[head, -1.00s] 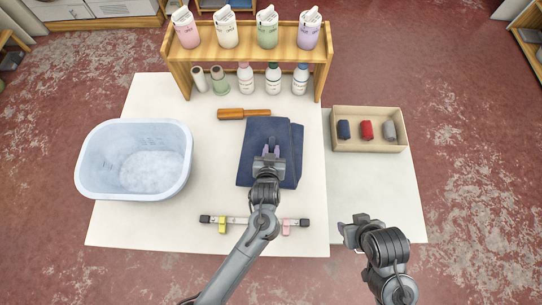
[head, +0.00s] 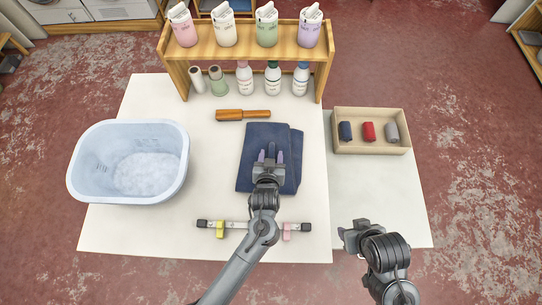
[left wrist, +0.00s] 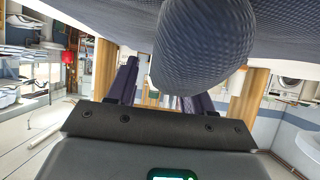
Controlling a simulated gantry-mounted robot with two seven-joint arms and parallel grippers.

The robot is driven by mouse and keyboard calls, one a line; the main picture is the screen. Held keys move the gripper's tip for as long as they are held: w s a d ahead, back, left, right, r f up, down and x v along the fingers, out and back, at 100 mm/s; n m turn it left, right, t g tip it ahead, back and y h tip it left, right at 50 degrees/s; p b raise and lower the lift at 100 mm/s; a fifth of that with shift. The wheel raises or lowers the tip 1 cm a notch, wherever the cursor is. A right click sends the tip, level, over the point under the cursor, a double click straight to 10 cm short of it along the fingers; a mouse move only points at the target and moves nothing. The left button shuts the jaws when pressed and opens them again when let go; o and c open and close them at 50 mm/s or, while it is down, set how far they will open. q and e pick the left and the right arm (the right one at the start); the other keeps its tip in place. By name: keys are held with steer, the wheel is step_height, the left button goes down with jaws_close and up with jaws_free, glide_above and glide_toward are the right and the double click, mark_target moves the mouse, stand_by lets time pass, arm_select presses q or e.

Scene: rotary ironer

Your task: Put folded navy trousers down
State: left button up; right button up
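The folded navy trousers (head: 257,137) lie as a dark rectangle on the white table (head: 150,225), near its middle, with a second layer showing along the right side. My left gripper (head: 271,157) is over them, its two purple fingers spread apart with a navy fold between them. In the left wrist view the navy cloth (left wrist: 205,45) fills the top and bulges down in front of the fingers, hiding part of them. My right gripper (head: 355,232) is apart from the trousers, by the right table's front edge; its finger gap is unclear.
A blue basket (head: 80,175) with white contents stands left. A wooden rack (head: 240,50) with bottles is behind, and a wooden-handled tool (head: 243,115) lies before it. A box (head: 375,149) with rolled cloths stands right. A clip hanger (head: 240,225) lies in front.

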arm_select(q)
steer(key=shift+r, duration=0.25)
steer(key=p+v, duration=0.1)
steer(key=v, duration=1)
steer(key=shift+s+r, duration=0.15)
steer(key=shift+s, duration=0.15)
steer(key=s+a+g, duration=0.4)
steer(key=s+a, duration=0.3)
steer(key=a, duration=0.3)
steer(key=s+a+r+m+g, duration=0.1)
steer(key=s+a+g, duration=0.3)
steer(key=s+a, duration=0.3)
steer(key=a, duration=0.3)
steer(key=shift+a+r+g+y, duration=0.3)
steer(key=shift+a+g, duration=0.05)
steer(key=shift+g, duration=0.05)
step_height(320, 180, up, 15)
steer(key=p, duration=1.5)
steer(key=shift+r, duration=0.1)
